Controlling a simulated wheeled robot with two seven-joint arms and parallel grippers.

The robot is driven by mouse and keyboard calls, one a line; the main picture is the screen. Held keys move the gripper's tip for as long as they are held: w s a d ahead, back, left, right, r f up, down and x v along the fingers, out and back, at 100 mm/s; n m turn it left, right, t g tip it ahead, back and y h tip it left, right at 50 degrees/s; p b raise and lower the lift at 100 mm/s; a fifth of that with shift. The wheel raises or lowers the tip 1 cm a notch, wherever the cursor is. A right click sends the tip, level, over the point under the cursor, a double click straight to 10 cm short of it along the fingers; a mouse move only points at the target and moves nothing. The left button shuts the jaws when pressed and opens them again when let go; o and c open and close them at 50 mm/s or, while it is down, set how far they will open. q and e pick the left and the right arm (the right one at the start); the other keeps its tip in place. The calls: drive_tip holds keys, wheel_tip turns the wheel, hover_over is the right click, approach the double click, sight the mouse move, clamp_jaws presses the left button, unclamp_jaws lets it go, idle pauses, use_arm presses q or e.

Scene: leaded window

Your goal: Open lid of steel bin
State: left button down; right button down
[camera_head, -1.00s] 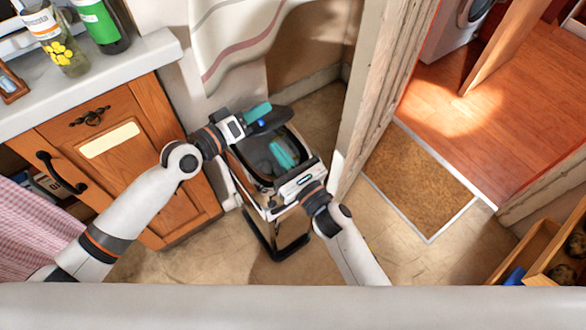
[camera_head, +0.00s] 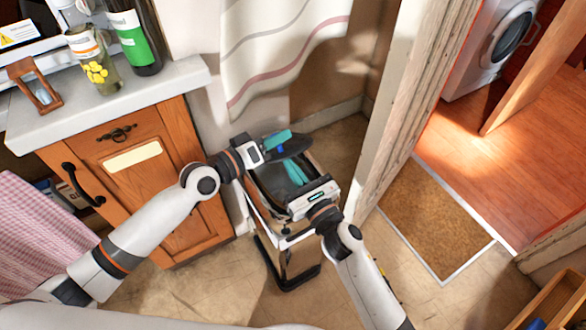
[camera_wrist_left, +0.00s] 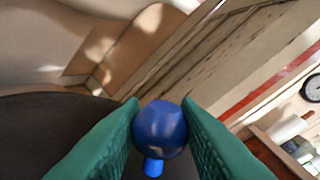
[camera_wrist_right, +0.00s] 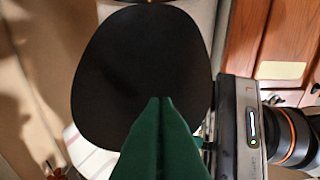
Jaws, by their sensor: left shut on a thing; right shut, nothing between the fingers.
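The steel bin (camera_head: 300,262) stands on the floor in the middle of the head view, its dark mouth open. Its black lid (camera_head: 297,152) is raised at the far side of the mouth; the right wrist view shows it as a broad dark disc (camera_wrist_right: 140,65). My left gripper (camera_head: 278,141) is shut on the lid's blue knob (camera_wrist_left: 160,128), which sits between the green fingertips. My right gripper (camera_head: 289,165) is shut and empty, its fingers over the bin mouth, in front of the lid. Whether they touch the lid is unclear.
A wooden cabinet (camera_head: 165,185) with a counter (camera_head: 120,97) stands left of the bin. A curtain (camera_head: 285,50) hangs behind it. A door frame (camera_head: 405,110) stands close on the right, with a doormat (camera_head: 437,215) beyond. Floor in front of the bin is clear.

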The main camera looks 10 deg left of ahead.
use_arm(q)
drive_tip(key=c, duration=1.1)
unclamp_jaws()
drive_tip(key=shift+s+d+f, duration=0.25)
drive_tip(key=shift+s+f, duration=0.05)
drive_tip(key=shift+f, duration=0.1)
use_arm(e)
drive_tip(key=shift+a+r, duration=0.15)
drive_tip(key=shift+r, duration=0.35)
